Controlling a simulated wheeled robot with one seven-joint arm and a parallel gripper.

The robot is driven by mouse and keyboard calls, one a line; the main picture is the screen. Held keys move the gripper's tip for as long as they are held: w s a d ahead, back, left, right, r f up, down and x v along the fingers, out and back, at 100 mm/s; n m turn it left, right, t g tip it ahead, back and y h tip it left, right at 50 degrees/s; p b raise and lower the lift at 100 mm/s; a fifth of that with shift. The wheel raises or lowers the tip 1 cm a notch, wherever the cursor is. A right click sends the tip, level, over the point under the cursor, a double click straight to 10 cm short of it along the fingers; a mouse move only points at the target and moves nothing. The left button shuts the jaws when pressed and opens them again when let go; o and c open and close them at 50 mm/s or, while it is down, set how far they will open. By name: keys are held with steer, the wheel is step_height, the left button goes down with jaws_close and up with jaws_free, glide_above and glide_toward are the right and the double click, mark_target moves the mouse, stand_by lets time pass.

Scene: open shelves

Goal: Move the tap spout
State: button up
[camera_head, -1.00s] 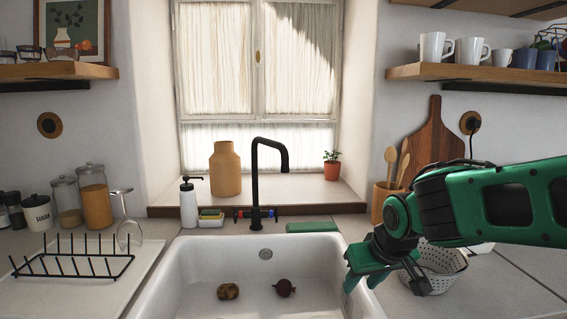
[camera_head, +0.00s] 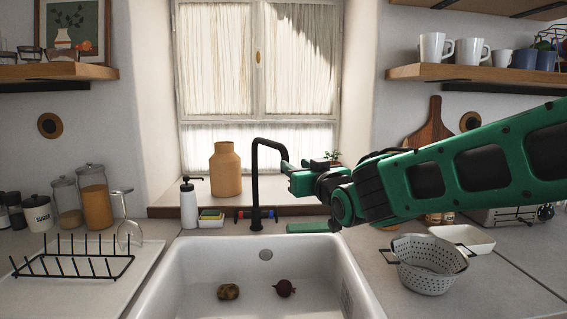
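The black tap (camera_head: 255,190) stands upright behind the white sink. Its spout (camera_head: 270,142) arches to the right and its tip bends down at the right end. My green gripper (camera_head: 290,172) is at the height of the spout's tip, just to its right. The fingers point left and overlap the tip in the picture. I cannot tell whether they touch it, or whether they are open or shut.
The white sink (camera_head: 180,262) holds a potato (camera_head: 228,291) and a beet (camera_head: 285,288). A tan vase (camera_head: 225,170) stands on the sill, and a soap bottle (camera_head: 188,205) is left of the tap.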

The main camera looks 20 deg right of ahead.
mark_target(287, 160)
steer(key=w, duration=0.9)
steer(key=shift+w+a, duration=0.1)
steer(key=shift+a, duration=0.3)
jaws_close()
